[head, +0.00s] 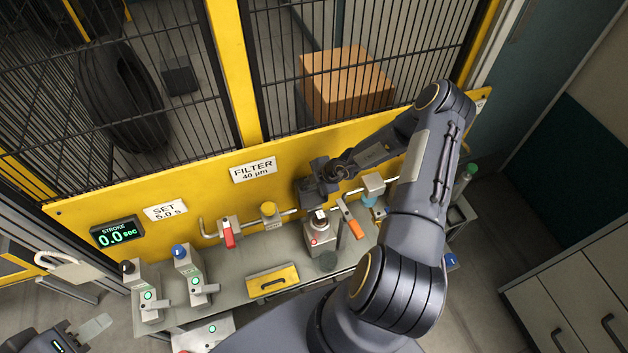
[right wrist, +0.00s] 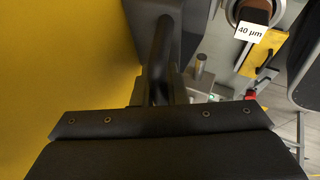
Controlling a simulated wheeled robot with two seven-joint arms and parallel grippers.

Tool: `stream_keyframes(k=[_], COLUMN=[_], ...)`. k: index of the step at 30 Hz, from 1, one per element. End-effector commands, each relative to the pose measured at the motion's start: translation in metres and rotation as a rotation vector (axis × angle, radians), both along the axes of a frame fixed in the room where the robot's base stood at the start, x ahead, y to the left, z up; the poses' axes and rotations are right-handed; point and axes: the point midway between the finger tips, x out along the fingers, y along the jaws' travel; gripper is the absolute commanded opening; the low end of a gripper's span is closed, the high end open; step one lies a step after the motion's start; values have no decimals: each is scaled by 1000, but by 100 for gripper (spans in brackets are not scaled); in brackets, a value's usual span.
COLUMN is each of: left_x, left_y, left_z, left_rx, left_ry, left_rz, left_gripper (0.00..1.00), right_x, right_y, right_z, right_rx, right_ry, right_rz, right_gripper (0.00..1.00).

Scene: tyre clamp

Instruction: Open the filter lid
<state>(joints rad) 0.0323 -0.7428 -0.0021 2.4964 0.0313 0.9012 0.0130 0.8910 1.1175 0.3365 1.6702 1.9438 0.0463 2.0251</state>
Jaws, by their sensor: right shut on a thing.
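My right gripper (head: 318,186) is below the FILTER sign, close to the yellow panel. It is shut on a dark bar-shaped handle (right wrist: 161,45), seen in the right wrist view beside a grey face that looks like the raised filter lid (right wrist: 187,25). The join between handle and lid is partly hidden. The grey filter housing (head: 319,238) stands below the gripper. Its top is uncovered: a brown filter element with a white 40 µm label (right wrist: 251,31) shows in its round mouth. My left gripper (head: 92,330) is at the bottom left, away from the filter; its finger gap is unclear.
A red-handled valve (head: 228,234) and an orange-handled valve (head: 351,221) flank the filter along the pipe. A yellow drawer-like panel (head: 272,282) and two grey switch units (head: 148,290) are on the bench. The yellow panel (head: 130,200) and wire fence close off the back.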

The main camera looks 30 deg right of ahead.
Motion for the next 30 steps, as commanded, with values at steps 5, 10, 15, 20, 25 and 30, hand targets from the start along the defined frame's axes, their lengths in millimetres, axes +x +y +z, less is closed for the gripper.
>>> stream_keyframes(k=[5,10,15,20,25,30], left_x=[0,0,0,0,0,0], left_y=[0,0,0,0,0,0], left_z=[0,0,0,0,0,0], left_rx=[0,0,0,0,0,0], left_ry=[0,0,0,0,0,0], left_rz=[0,0,0,0,0,0], left_gripper=[36,36,36,36,36,36], right_x=[-3,-3,-3,-3,-3,-4], right_y=[3,4,4,4,4,3], right_z=[-4,-4,-4,-5,-4,-3], right_rx=[1,3,3,3,3,3], right_ry=[9,9,10,11,11,11], right_rz=[1,1,1,2,2,2], right_gripper=[0,0,0,0,20,20])
